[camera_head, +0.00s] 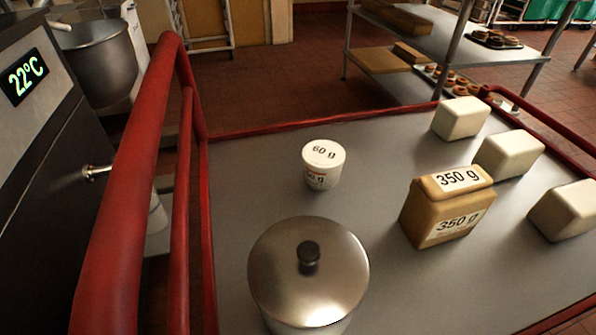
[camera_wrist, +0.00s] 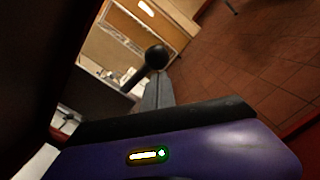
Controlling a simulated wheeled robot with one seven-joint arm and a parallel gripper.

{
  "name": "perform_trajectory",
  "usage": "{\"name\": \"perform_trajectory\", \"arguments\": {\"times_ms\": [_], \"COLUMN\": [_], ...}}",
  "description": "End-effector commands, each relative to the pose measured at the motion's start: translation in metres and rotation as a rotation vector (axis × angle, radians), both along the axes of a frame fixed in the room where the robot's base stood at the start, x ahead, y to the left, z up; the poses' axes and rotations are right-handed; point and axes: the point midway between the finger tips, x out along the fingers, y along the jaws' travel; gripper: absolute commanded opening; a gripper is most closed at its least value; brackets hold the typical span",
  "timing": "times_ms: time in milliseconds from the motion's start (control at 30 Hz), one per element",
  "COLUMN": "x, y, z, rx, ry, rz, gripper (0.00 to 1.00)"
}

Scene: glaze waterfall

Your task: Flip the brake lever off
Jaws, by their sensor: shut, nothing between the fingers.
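In the wrist view, a black ball knob (camera_wrist: 156,56) on a dark stem shows just past my fingertips; it looks like the brake lever, with the stem running down to the lower left. My gripper (camera_wrist: 158,76) is shut and empty, its grey fingers pointing at the knob. The fingertips overlap the knob's lower edge in the picture; I cannot tell whether they touch it. The lever's base is hidden. Neither the lever nor my gripper is in the head view.
The head view shows a cart top (camera_head: 250,190) with red rails (camera_head: 135,180). On it stand a lidded metal pot (camera_head: 308,275), a 60 g tub (camera_head: 323,165), a 350 g package (camera_head: 446,210) and pale blocks (camera_head: 508,153). A dark cabinet (camera_head: 50,220) stands left; shelving (camera_head: 400,60) stands behind.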

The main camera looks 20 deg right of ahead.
Motion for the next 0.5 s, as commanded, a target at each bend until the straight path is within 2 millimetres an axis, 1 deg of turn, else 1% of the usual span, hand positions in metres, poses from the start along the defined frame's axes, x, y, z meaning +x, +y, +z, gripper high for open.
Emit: {"name": "perform_trajectory", "arguments": {"times_ms": [33,300,367,500], "x": [0.000,0.000,0.000,0.000], "y": [-0.003,-0.008,-0.008,-0.008], "z": [0.010,0.027,0.030,0.035], "rx": [-0.041,-0.245,-0.280,-0.283], "ry": [-0.001,0.000,-0.001,-0.001], "rz": [-0.002,-0.001,-0.001,0.000], "gripper": [0.00,0.00,0.00,0.00]}}
